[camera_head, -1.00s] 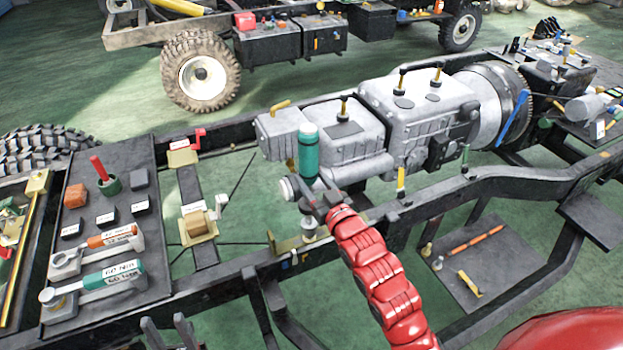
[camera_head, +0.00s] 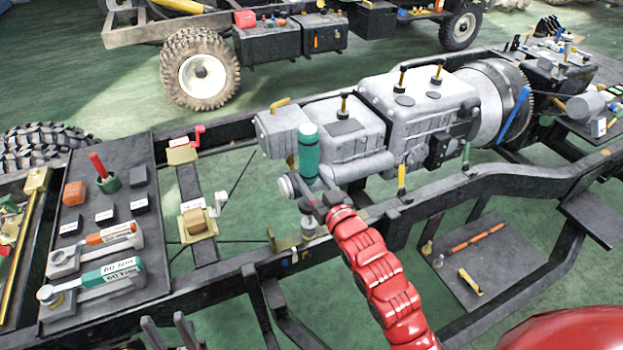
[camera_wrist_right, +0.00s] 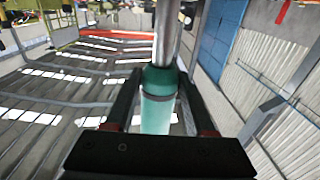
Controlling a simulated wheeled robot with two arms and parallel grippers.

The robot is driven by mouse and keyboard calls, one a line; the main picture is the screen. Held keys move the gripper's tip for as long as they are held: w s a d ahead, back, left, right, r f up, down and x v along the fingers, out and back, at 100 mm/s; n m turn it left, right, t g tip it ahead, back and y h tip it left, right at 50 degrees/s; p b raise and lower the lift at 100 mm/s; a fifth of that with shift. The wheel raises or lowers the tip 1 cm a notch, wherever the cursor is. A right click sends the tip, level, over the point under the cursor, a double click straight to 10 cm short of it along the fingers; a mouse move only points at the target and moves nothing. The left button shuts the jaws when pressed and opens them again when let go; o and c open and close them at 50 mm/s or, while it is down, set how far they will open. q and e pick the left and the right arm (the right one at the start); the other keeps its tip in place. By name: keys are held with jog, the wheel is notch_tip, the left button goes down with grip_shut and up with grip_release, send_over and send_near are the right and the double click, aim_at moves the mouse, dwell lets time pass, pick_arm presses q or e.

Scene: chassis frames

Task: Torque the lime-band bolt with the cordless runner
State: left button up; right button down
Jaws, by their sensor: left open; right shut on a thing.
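My right gripper (camera_head: 325,206) is shut on a teal upright cylinder (camera_head: 308,155) with a pale top, which looks like the cordless runner. Its grey metal lower end (camera_head: 308,226) points down beside an olive bracket (camera_head: 283,243) on the near chassis rail. In the right wrist view the teal body (camera_wrist_right: 158,105) sits between the fingers, with a metal shaft (camera_wrist_right: 167,35) beyond it. I cannot make out a lime band or the bolt head; whether the tool touches a bolt is unclear. My left gripper (camera_head: 168,333) is open and empty at the bottom edge.
A dark tray (camera_head: 150,300) at left holds a teal-handled tool (camera_head: 112,272), an orange-handled tool (camera_head: 108,237) and several small blocks. A grey engine and gearbox (camera_head: 420,115) stand just behind the runner. A winch-like part (camera_head: 195,220) sits left of it. A lower shelf (camera_head: 460,255) lies at right.

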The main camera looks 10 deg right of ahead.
jog(key=shift+f+b, duration=0.75)
jog(key=shift+f, duration=0.15)
dwell(1.4)
jog(key=shift+s+f, duration=0.1)
jog(key=shift+f, duration=0.2)
jog(key=shift+b, duration=0.35)
dwell(1.1)
jog(key=shift+r, duration=0.15)
dwell(0.8)
jog(key=shift+r, duration=0.1)
jog(key=shift+r, duration=0.55)
jog(key=shift+r+p, duration=0.6)
jog(key=shift+r, duration=0.5)
